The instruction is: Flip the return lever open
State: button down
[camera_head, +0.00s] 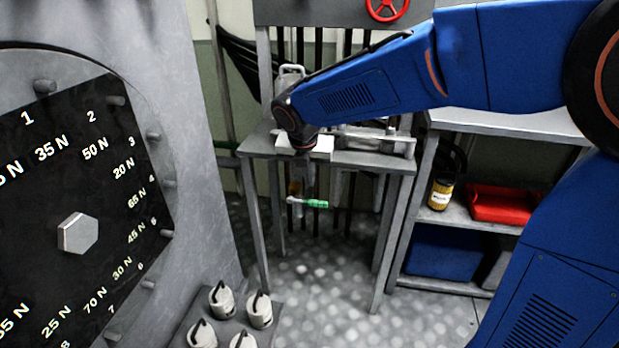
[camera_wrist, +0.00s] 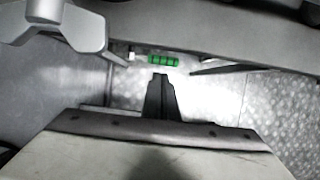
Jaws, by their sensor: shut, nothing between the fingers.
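The lever with a green grip (camera_head: 317,203) sticks out sideways to the right below the front edge of the grey table. In the wrist view its ribbed green grip (camera_wrist: 163,60) lies crosswise just beyond my fingertips. My gripper (camera_wrist: 160,76) is shut and empty, its dark fingers together and pointing toward the grip. A small gap shows between fingertips and grip, though depth is hard to judge. In the head view my blue arm reaches over the table and hides part of it; the fingers are hard to make out there.
The grey table (camera_head: 356,160) stands around the lever, with metal fittings on top and pipes behind. A shelf to the right holds a yellow can (camera_head: 441,191) and a red tray (camera_head: 492,204). A large black dial panel (camera_head: 120,190) stands at left. Floor below the lever looks clear.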

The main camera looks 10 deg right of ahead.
aim_at(316, 204)
jog(key=x, duration=1.1)
jog(key=shift+w+f, duration=0.1)
jog(key=shift+f, duration=0.1)
jog(key=shift+d+f, duration=0.15)
jog(key=shift+d+f, duration=0.3)
jog(key=shift+f, duration=0.45)
jog(key=shift+s+d+f, duration=0.1)
jog(key=shift+f, duration=0.6)
jog(key=shift+s+d+f, duration=0.1)
jog(key=shift+f, duration=0.55)
